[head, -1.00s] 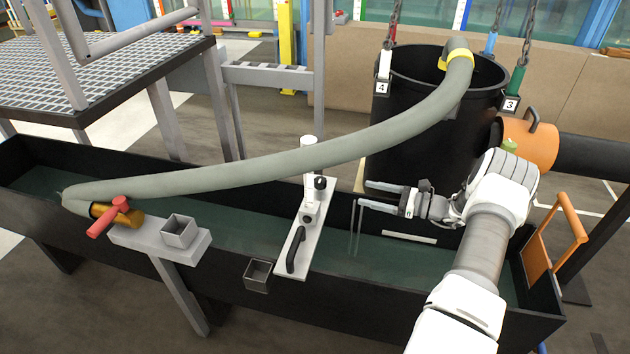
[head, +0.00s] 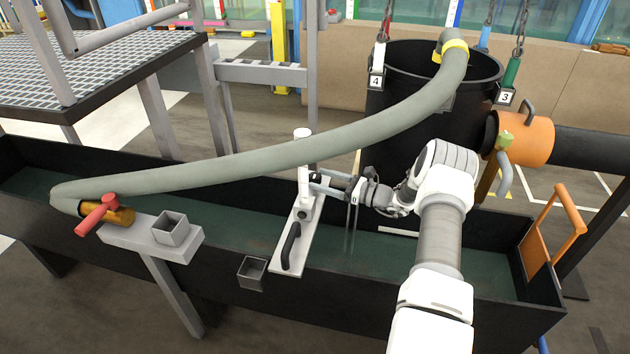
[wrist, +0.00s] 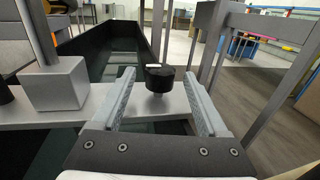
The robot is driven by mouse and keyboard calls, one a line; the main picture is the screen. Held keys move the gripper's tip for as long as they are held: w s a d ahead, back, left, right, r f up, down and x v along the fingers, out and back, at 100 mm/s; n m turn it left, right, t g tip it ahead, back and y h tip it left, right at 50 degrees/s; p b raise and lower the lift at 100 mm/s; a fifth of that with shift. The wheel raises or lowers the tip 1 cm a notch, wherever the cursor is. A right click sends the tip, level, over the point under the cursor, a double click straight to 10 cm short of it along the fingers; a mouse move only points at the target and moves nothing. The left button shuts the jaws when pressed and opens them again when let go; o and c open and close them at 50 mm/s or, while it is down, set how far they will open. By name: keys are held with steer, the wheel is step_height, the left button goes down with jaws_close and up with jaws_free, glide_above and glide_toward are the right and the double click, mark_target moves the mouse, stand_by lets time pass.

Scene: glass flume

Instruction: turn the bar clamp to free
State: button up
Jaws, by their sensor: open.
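In the head view my gripper (head: 316,184) is beside the white upright post (head: 303,160) and hides the knob. The post stands on a pale plate (head: 298,238) laid across the flume. A square block (wrist: 58,84) with a grey rod stands left in the wrist view.
A black handle (head: 291,246) is on the plate's near end. The flume (head: 400,255) holds dark water. A small square cup (head: 251,273) hangs on its near wall.

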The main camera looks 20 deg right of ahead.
steer(key=shift+x, duration=1.4)
jaws_close()
